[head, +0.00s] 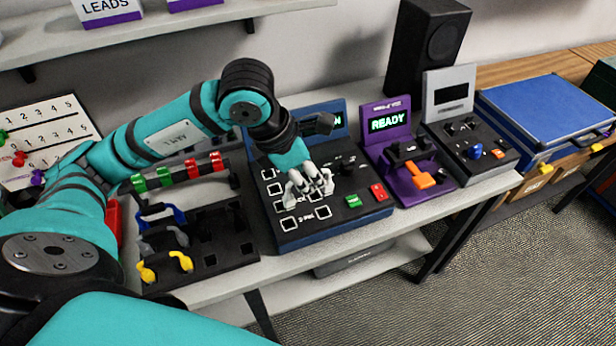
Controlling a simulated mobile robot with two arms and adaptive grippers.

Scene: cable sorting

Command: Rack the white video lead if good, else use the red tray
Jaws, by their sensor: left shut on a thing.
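My left gripper (312,184) is low over the dark blue tester (290,236), among its white-outlined sockets. It is shut on a small whitish thing, seemingly the white video lead (291,201); the fingers hide much of it, and I cannot tell whether its plugs are seated. The tester's screen is mostly behind my arm. A rack with green and red clips (192,169) stands behind a black block (215,258), which holds blue, grey and yellow leads. A red edge (113,222), possibly the red tray, shows partly behind my arm. My right gripper is out of view.
A purple tester (407,165) reads READY, with an orange lever. A black and grey device (470,145) and a blue case (545,108) stand further right. A black speaker (428,45) is behind. A numbered peg board (45,135) is at left. A shelf hangs above.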

